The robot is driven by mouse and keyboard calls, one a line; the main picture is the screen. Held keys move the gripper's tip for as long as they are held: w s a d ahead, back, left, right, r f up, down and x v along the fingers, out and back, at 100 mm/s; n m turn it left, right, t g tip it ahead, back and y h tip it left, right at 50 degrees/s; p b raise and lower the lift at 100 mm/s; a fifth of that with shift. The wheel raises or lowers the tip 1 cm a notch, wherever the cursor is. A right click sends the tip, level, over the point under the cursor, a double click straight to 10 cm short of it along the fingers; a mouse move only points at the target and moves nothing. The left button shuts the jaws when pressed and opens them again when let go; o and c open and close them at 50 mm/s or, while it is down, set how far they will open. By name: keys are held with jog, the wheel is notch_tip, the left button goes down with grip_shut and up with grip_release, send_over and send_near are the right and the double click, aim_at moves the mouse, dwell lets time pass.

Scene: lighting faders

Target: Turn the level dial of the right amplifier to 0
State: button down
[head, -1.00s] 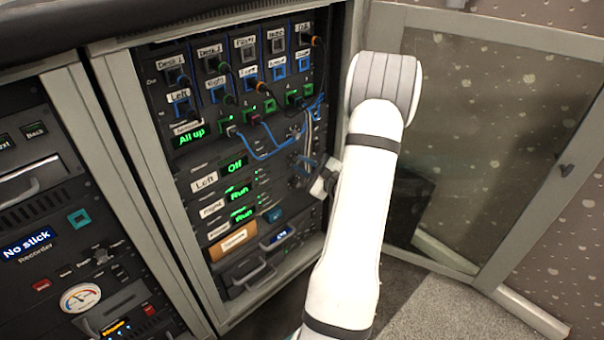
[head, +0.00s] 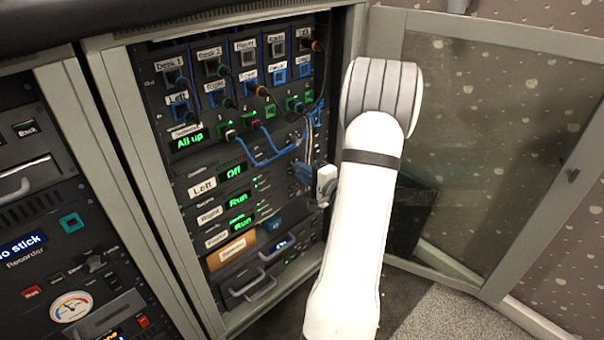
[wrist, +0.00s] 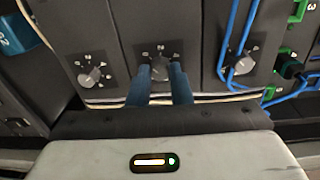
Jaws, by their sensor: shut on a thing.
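The right amplifier is the middle of three stacked units in the head view, with a "Right" label (head: 210,215) and a green "Run" display (head: 239,198). The wrist view shows three dark panels, each with a round grey dial and a printed scale. My gripper (wrist: 160,85) has its two blue fingers on either side of the middle dial (wrist: 158,70) and is shut on it. The fingers cover part of this dial, and I cannot read its setting. In the head view, my white wrist part (head: 326,183) is at the rack's right side, and the dials there are mostly hidden.
Another dial (wrist: 90,76) is left of my fingers and a third dial (wrist: 240,66) is right, with blue cables (wrist: 228,40) close by. Pale cables run below the dials. An open glazed door (head: 480,130) stands right of my arm. The left amplifier's display (head: 233,171) reads "Off".

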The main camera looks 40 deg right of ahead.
jog(key=shift+a+f+n, duration=0.1)
jog(key=shift+n, duration=0.2)
dwell(0.4)
jog(key=c, duration=1.3)
grip_release()
jog(key=s, duration=0.2)
jog(key=s+p, duration=0.1)
jog(key=s, duration=0.2)
jog(key=s+p, duration=0.1)
jog(key=s, duration=0.1)
jog(key=shift+s+d+r, duration=0.25)
jog(key=shift+s+d, duration=0.05)
jog(key=shift+s, duration=0.1)
